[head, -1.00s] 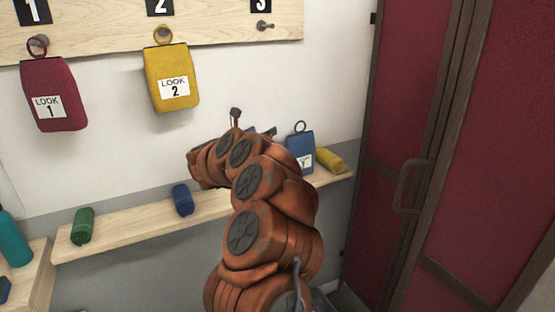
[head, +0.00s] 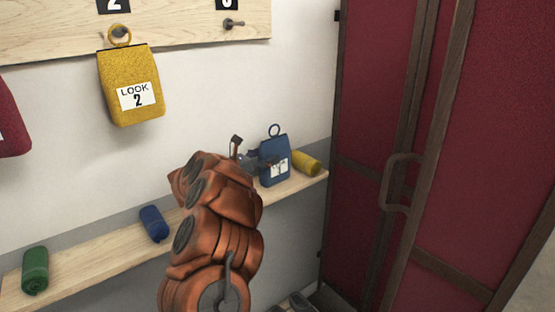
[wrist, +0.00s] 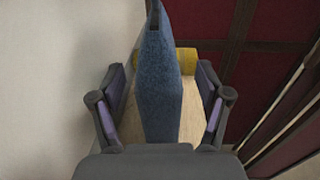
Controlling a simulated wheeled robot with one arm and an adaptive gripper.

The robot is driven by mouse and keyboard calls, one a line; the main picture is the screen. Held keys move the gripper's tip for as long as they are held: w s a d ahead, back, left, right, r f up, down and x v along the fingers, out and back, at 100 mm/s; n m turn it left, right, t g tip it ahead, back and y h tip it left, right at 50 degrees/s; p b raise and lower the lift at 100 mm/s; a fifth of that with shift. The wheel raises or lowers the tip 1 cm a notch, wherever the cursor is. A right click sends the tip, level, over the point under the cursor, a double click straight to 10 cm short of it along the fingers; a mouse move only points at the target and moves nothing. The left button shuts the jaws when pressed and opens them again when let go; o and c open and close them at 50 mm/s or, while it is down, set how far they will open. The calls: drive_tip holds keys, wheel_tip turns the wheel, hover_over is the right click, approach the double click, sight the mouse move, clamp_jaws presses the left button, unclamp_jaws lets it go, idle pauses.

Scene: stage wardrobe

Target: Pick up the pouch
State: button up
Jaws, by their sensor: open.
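A blue pouch (head: 273,152) with a ring on top and a white label stands upright on the narrow wooden shelf. In the wrist view the blue pouch (wrist: 160,100) is seen edge-on between my fingers. My gripper (wrist: 161,80) is open, with one finger on each side of it and gaps showing to both fingers. In the head view my gripper (head: 252,160) is at the pouch's left side, partly hidden by my arm. A yellow pouch (head: 131,72) labelled LOOK 2 and a red pouch (head: 12,125), cut off at the left edge, are higher on the wall.
A yellow roll (head: 307,163) lies on the shelf (head: 95,262) just right of the blue pouch; it also shows behind it in the wrist view (wrist: 205,72). A blue roll (head: 154,224) and green roll (head: 35,270) lie farther left. An empty peg (head: 231,23) is above. Red doors (head: 380,110) stand right.

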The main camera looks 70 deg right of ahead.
sight(274, 153)
drive_tip(key=shift+p+x, duration=0.55)
drive_tip(key=shift+x, duration=1.1)
drive_tip(key=c, duration=1.3)
